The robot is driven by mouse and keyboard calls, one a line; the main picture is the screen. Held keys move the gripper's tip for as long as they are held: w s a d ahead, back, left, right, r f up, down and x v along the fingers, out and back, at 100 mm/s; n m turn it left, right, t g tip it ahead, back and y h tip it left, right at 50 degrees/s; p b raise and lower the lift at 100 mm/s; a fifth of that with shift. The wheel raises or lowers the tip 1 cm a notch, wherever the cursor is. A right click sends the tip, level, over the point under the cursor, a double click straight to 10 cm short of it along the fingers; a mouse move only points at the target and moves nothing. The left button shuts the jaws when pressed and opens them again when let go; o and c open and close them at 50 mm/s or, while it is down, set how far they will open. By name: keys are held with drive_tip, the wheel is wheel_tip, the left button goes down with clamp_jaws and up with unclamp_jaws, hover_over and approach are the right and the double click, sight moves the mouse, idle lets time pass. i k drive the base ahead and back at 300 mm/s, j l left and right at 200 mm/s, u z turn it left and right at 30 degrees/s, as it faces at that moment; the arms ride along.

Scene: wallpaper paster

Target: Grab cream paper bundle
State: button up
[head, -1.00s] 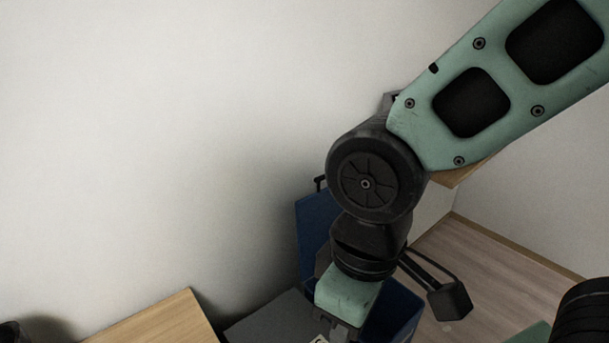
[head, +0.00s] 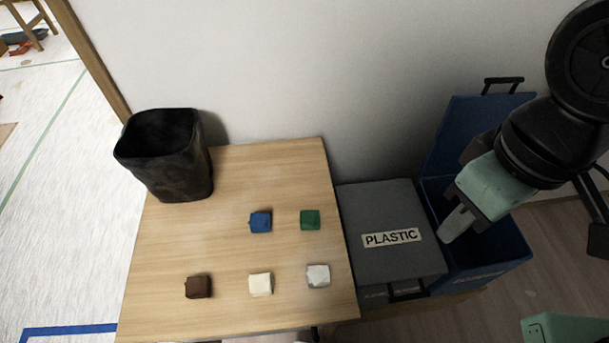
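The cream paper bundle (head: 261,284) is a small pale block on the wooden table (head: 200,240), near its front edge in the head view. It lies between a brown bundle (head: 198,287) on its left and a whitish-grey bundle (head: 318,275) on its right, apart from both. My gripper (head: 455,226) is far to the right of the cream bundle, over the open blue bin (head: 510,250). Only a pale finger part shows below its green body, so I cannot tell whether it is open or shut.
A blue bundle (head: 260,221) and a green bundle (head: 310,219) lie farther back on the table. A black bin (head: 180,170) stands at the table's back left. A grey-lidded box labelled PLASTIC (head: 380,205) stands between table and blue bin. A wall runs behind.

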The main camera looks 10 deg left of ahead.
sight(260, 284)
drive_tip(key=j+u, duration=0.1)
drive_tip(key=u, duration=0.25)
drive_tip(key=k+j+u, duration=0.1)
drive_tip(key=u, duration=0.25)
drive_tip(key=j+u, duration=0.2)
drive_tip(key=u, duration=0.2)
